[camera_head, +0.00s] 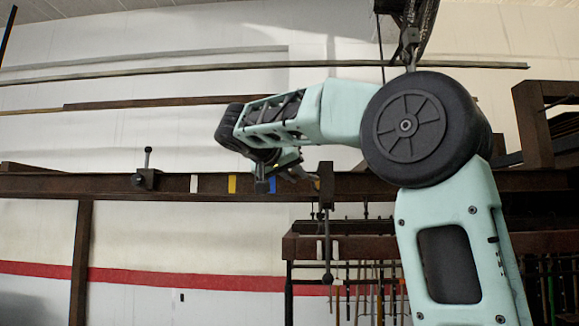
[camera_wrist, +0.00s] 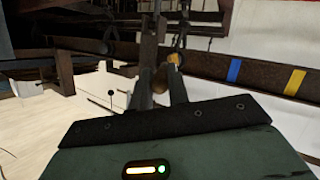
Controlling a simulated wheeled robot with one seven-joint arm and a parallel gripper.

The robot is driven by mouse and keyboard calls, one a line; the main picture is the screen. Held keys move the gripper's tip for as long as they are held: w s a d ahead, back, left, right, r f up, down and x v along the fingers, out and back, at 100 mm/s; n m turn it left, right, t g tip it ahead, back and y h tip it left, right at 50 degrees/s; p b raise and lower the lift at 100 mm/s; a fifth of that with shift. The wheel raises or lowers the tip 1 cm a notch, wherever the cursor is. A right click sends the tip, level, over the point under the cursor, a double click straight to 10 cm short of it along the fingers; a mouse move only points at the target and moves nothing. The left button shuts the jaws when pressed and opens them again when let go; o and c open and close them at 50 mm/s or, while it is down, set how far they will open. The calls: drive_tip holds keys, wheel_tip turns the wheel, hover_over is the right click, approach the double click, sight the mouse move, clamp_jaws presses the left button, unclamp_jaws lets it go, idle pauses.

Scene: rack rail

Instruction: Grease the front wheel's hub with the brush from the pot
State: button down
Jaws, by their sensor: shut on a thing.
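My gripper (camera_wrist: 161,80) is in the wrist view, its two dark fingers shut on a small brown wooden handle (camera_wrist: 160,76). This looks like the brush; its bristles cannot be made out. In the head view my gripper (camera_head: 296,170) is small and partly hidden, close to the rail beam beside the blue mark. A small yellowish thing (camera_wrist: 174,58) shows just past the fingertips; I cannot tell whether it belongs to the brush. The pot cannot be made out in either view. No front wheel or hub can be picked out clearly.
A dark rail beam (camera_head: 90,184) runs across, with white (camera_head: 194,183), yellow (camera_head: 232,184) and blue (camera_head: 272,185) marks. A clamp with a lever (camera_head: 147,178) sits on it at left; a dark bracket (camera_head: 326,188) stands right of my gripper. Tools hang below a rack (camera_head: 345,247).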

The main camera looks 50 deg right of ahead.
drive_tip(key=shift+w+d, duration=0.35)
drive_tip(key=shift+d, duration=0.6)
drive_tip(key=shift+w+d, duration=0.4)
drive_tip(key=shift+d, duration=0.55)
drive_tip(key=shift+w+d, duration=0.35)
drive_tip(key=shift+d, duration=0.6)
drive_tip(key=shift+s+d+b, duration=0.1)
drive_tip(key=shift+b, duration=0.25)
drive_tip(key=shift+w+d+p, duration=0.35)
drive_tip(key=shift+w+d, duration=0.3)
drive_tip(key=shift+d, duration=0.15)
drive_tip(key=shift+w, duration=0.1)
